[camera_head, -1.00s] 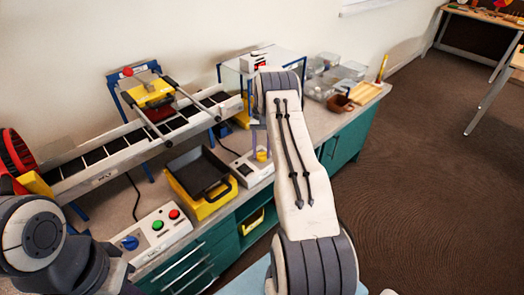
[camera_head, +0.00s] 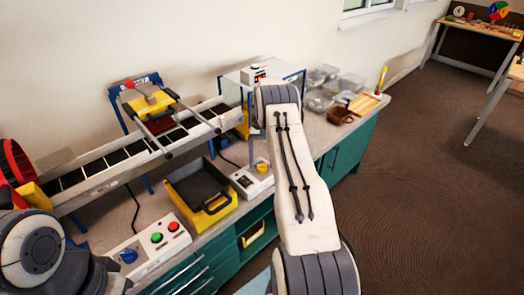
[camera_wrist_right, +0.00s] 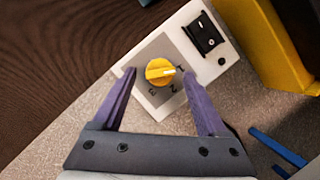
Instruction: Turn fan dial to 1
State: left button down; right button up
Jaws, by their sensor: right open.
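The fan dial is a yellow round knob (camera_wrist_right: 154,65) with a white pointer mark, on a white box with a grey panel. It also shows in the head view (camera_head: 262,168). In the right wrist view the mark points right, toward the printed 1; 2 and 3 lie further round below. My right gripper (camera_wrist_right: 159,75) is open and empty, its purple fingers to either side of the knob with gaps between. In the head view its fingers (camera_head: 250,128) are partly hidden by my right arm. My left arm shows at lower left; its gripper is out of view.
A black rocker switch (camera_wrist_right: 203,36) is on the same box. A yellow bin with a black tray (camera_head: 200,187) stands left of it. A button panel (camera_head: 150,245) is at the front left, a conveyor (camera_head: 110,165) behind. Clear containers (camera_head: 345,83) stand further right.

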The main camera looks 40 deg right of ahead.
jog(key=p+v, duration=0.5)
jog(key=v, duration=0.4)
jog(key=shift+r, duration=0.4)
jog(key=shift+d, duration=0.15)
